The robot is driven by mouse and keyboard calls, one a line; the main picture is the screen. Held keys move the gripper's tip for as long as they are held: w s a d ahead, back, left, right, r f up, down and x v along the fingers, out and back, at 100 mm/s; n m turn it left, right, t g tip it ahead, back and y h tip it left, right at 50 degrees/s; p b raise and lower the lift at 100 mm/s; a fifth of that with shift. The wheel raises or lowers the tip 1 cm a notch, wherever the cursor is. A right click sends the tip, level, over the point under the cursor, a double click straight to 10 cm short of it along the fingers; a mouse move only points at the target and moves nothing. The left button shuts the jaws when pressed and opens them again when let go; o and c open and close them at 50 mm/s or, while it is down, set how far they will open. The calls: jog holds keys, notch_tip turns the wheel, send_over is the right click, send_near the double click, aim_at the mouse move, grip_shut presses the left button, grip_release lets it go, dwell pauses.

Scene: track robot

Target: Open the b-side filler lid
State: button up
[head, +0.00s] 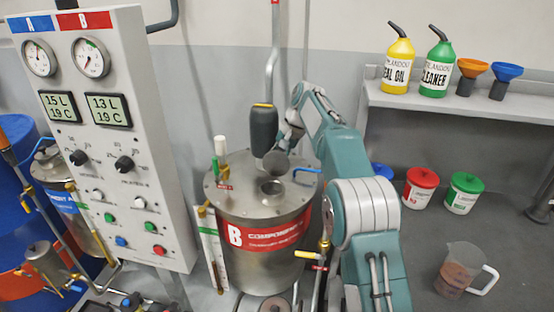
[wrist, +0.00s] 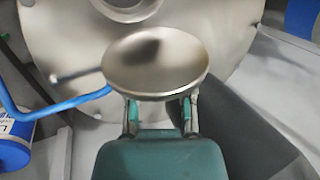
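The steel tank labelled B (head: 261,254) stands in the middle of the head view. Its round filler neck (head: 271,188) shows uncovered on top. The round metal filler lid (head: 275,163) is tilted up above and behind the neck, at the tip of my gripper (head: 286,146). In the wrist view the lid (wrist: 155,63) is a smooth disc facing the camera, right in front of my gripper (wrist: 160,112). The two fingers run up to its lower edge, and their tips are hidden behind it. Part of the neck ring (wrist: 125,6) shows at the top.
A blue curved handle (head: 305,171) is on the tank top at right. A dark grey cylinder (head: 263,130) stands just behind the lid. White and green fittings (head: 218,150) rise at left. The control panel (head: 100,150) is close on the left. A measuring jug (head: 462,270) stands at right.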

jog(key=o, duration=0.4)
jog(key=shift+w+r, duration=0.15)
jog(key=shift+r, duration=0.15)
jog(key=shift+f, duration=0.15)
jog(key=d+r, duration=0.4)
jog(key=d, duration=1)
jog(key=shift+w+r, duration=0.2)
jog(key=shift+a, duration=0.1)
